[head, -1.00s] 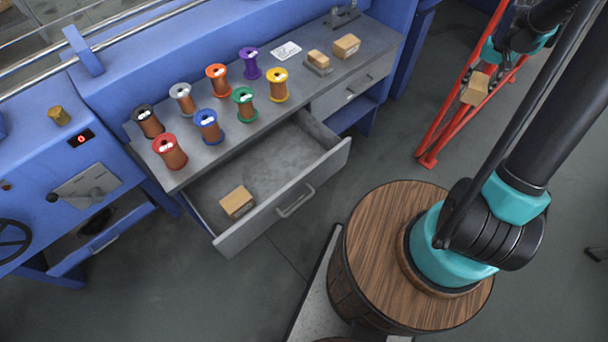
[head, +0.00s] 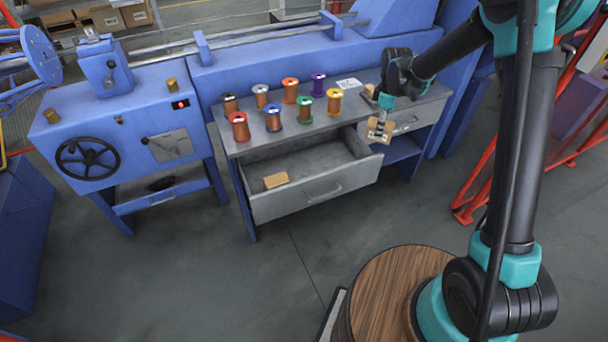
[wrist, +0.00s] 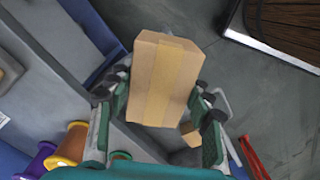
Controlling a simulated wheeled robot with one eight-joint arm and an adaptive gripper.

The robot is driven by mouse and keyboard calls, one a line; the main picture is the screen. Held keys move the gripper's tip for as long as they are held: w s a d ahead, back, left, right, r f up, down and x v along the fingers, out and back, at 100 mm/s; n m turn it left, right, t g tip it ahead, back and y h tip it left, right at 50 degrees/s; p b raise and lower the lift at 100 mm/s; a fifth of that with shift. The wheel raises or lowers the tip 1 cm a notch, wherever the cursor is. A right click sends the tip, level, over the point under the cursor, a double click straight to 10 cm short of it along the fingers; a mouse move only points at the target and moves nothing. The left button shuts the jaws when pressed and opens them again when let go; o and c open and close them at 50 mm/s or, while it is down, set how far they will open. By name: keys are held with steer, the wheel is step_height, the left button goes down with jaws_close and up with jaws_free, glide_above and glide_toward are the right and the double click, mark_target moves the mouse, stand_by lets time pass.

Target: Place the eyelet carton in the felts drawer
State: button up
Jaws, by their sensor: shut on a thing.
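My gripper (head: 381,126) is shut on a plain tan carton (wrist: 162,82), one finger on each side in the wrist view. In the head view the held carton (head: 376,134) appears in front of the bench's right part, near the open drawer's right end. No label is readable, so I cannot confirm it is the eyelet carton. The open grey drawer (head: 318,193), left of a closed drawer (head: 408,127), holds another tan carton (head: 276,180) near its left front. That carton also shows in the wrist view (wrist: 191,134), beyond the held one. No drawer name is readable.
Several wire spools (head: 274,118) stand on the bench top, with a white label card (head: 348,83) behind. The drawer's middle and right look clear. A wooden barrel (head: 385,290) stands in front, and a red frame (head: 480,190) at the right.

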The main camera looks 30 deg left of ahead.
steer(key=s+a+f+n, duration=0.1)
steer(key=s+a+n, duration=0.25)
steer(key=a, duration=0.35)
steer(key=s+a+n, duration=0.3)
steer(key=a+n, duration=0.2)
steer(key=a, duration=0.2)
steer(key=shift+n, duration=0.25)
steer(key=f, duration=1.5)
steer(key=shift+s+a+f, duration=0.15)
steer(key=shift+s+f, duration=0.05)
steer(key=shift+f, duration=2.3)
steer(key=o, duration=1.4)
steer(key=shift+f, duration=0.1)
step_height(320, 180, up, 12)
steer(key=shift+r, duration=0.15)
